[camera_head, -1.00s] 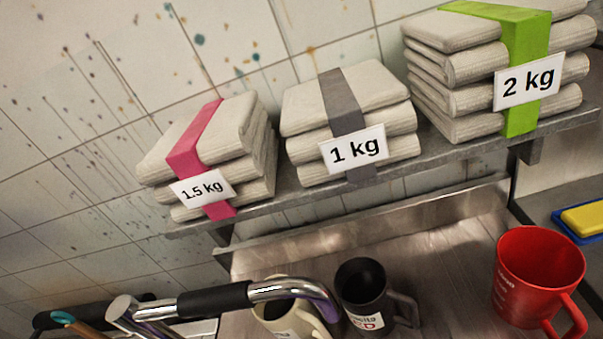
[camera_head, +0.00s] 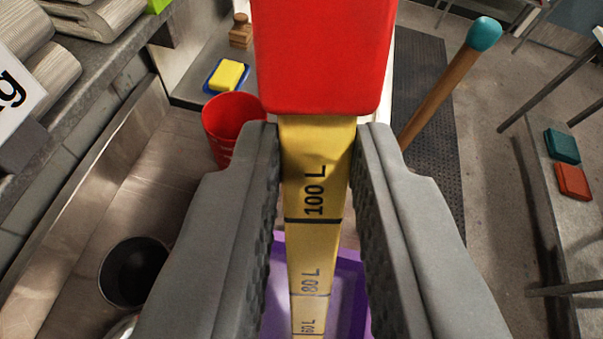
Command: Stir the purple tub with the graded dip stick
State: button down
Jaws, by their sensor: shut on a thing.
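My gripper (camera_head: 317,150) is shut on the graded dip stick (camera_head: 316,215), a yellow stick with black marks such as 100 L and 80 L. Its red top (camera_head: 325,55) stands just beyond my fingertips. The stick runs down and away below my gripper toward the purple tub (camera_head: 352,268). Only parts of the tub show, between my fingers and behind the stick. The stick's lower end is out of view, so I cannot tell whether it is inside the tub.
A yellow sponge (camera_head: 227,75) lies on a blue dish behind. Folded cloths (camera_head: 35,65) lie on the upper-left shelf. A wooden stick with a teal tip (camera_head: 440,95) rises at right.

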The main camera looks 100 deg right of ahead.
aim_at(291, 303)
jog(key=shift+w+d+f, duration=0.15)
jog(key=shift+d+f, duration=0.4)
jog(key=shift+f, duration=0.1)
jog(key=shift+w+d+f, duration=0.15)
jog(key=shift+d+f, duration=0.4)
jog(key=shift+f, duration=0.45)
jog(key=shift+s+a+f, duration=0.2)
jog(key=shift+a+f, duration=0.45)
jog(key=shift+f, duration=0.9)
jog(key=shift+s+a+f, duration=0.2)
jog(key=shift+a+f, duration=0.45)
jog(key=shift+f, duration=0.85)
jog(key=shift+s+a+f, duration=0.2)
jog(key=shift+a+f, duration=0.45)
jog(key=shift+f, duration=0.9)
